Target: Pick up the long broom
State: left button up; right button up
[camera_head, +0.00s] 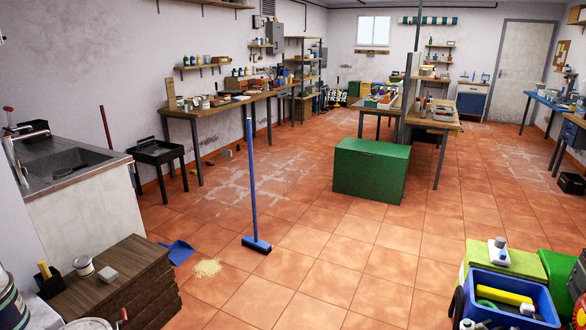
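A long broom with a blue handle (252,170) stands upright on the tiled floor, left of the middle of the head view. Its blue head (257,245) rests on the tiles with dark bristles below. A blue dustpan (178,252) lies on the floor to its left. A small pile of yellowish debris (208,268) lies between the dustpan and the broom head. Neither of my grippers shows in this view.
A green chest (371,170) stands behind and right of the broom. A wooden cabinet (112,272) is at the front left, and a blue crate (508,301) with bottles is at the front right. The floor around the broom is mostly clear. A workbench (215,111) runs along the left wall.

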aim_at(261, 247)
jog(key=i, duration=2.2)
jog(key=i+u, duration=0.1)
jog(key=i, duration=0.55)
jog(key=i+l+u, duration=0.1)
jog(key=i, duration=0.55)
jog(key=i+l+u, duration=0.15)
jog(key=i, duration=0.5)
jog(key=i+l+u, duration=0.1)
